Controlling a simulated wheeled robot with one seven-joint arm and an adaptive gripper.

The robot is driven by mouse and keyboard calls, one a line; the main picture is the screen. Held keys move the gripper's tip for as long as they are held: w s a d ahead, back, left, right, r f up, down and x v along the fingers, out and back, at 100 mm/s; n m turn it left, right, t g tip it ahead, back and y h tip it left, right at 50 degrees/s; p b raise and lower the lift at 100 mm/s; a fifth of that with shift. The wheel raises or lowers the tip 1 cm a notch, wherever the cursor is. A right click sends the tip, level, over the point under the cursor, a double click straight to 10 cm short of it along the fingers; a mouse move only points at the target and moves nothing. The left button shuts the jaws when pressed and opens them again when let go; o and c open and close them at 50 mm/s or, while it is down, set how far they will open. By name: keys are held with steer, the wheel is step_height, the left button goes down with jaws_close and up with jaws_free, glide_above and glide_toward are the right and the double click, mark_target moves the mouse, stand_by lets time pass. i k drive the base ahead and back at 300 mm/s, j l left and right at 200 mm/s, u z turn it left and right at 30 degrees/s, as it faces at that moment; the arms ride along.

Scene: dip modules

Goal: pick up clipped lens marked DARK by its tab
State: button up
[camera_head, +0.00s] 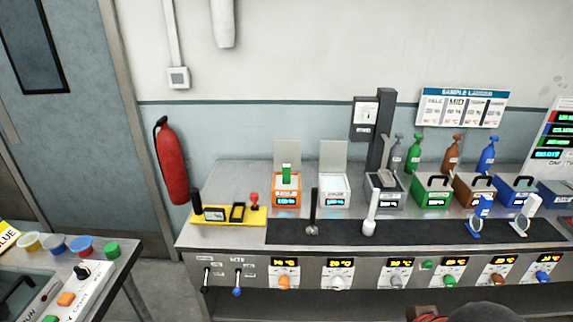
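No lens with a readable DARK marking shows in the head view. Two small stands with round, lens-like discs are at the right of the dark mat: one with a blue tab (483,206) and one with a white tab (531,205). Any lettering on them is too small to read. A yellow tray (222,222) at the bench's left end holds small dark-framed pieces and a red knob, also unreadable. My gripper is not in view. A dark rounded shape with a reddish part at the bottom edge may be part of my arm.
The steel bench (235,178) carries several coloured display boxes, such as an orange one (287,202) and a green one (434,200). A black column (384,125) and several bottles stand behind. The dark mat (425,232) has bare stretches. A side table (122,250) is at lower left.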

mark_target(285, 167)
steer(key=i+u, duration=0.35)
steer(key=i, duration=0.5)
steer(key=i+l+u, duration=0.1)
steer(key=i+u, duration=0.25)
steer(key=i, duration=0.55)
